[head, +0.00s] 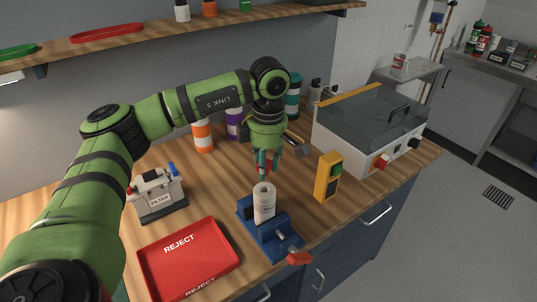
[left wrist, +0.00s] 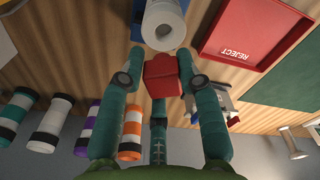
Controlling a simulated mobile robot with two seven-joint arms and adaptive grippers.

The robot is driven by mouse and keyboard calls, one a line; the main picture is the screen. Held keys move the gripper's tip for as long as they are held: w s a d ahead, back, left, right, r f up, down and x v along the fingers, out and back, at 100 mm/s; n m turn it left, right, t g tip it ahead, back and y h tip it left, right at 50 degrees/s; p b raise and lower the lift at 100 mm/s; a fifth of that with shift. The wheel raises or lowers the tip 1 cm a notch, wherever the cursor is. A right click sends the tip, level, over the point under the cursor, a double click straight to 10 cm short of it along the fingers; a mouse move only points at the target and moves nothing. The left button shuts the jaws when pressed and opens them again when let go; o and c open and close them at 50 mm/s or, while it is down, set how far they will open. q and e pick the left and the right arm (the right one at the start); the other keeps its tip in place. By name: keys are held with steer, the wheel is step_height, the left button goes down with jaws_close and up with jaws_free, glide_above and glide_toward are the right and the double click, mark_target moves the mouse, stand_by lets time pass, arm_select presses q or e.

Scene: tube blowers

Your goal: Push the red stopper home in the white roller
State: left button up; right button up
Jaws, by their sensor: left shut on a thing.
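The white roller (head: 264,204) stands upright in a blue vise (head: 262,232) with a red handle. Its open top end shows in the left wrist view (left wrist: 163,25), with a dark round hole in the middle. My left gripper (head: 262,170) points down just above the roller. In the left wrist view my left gripper (left wrist: 160,85) is shut on the red stopper (left wrist: 161,76). The stopper is close to the roller's end; I cannot tell whether they touch. In the head view the stopper is mostly hidden by the fingers. My right gripper is not in view.
A red REJECT tray (head: 190,262) lies left of the vise. A filter box (head: 157,193) stands behind it. A yellow device (head: 328,177) and a large grey-lidded machine (head: 370,125) stand to the right. Striped rollers (head: 202,135) stand along the wall.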

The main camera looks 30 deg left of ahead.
mark_target(265, 184)
arm_select(q)
steer(key=shift+s+r, duration=0.1)
steer(key=shift+s, duration=0.15)
steer(key=shift+d+n, duration=0.15)
steer(key=shift+n, duration=0.15)
steer(key=shift+w+f+b, duration=0.1)
steer(key=shift+f+b, duration=0.4)
steer(key=shift+f, duration=0.25)
steer(key=shift+f+b, duration=0.6)
steer(key=shift+f, duration=0.05)
steer(key=shift+f+b, duration=0.55)
steer(key=shift+f, duration=0.2)
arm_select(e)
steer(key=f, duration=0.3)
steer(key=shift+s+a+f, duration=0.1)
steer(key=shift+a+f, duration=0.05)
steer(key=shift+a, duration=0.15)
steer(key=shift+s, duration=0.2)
arm_select(q)
steer(key=shift+f+b, duration=0.9)
steer(key=shift+f, duration=0.1)
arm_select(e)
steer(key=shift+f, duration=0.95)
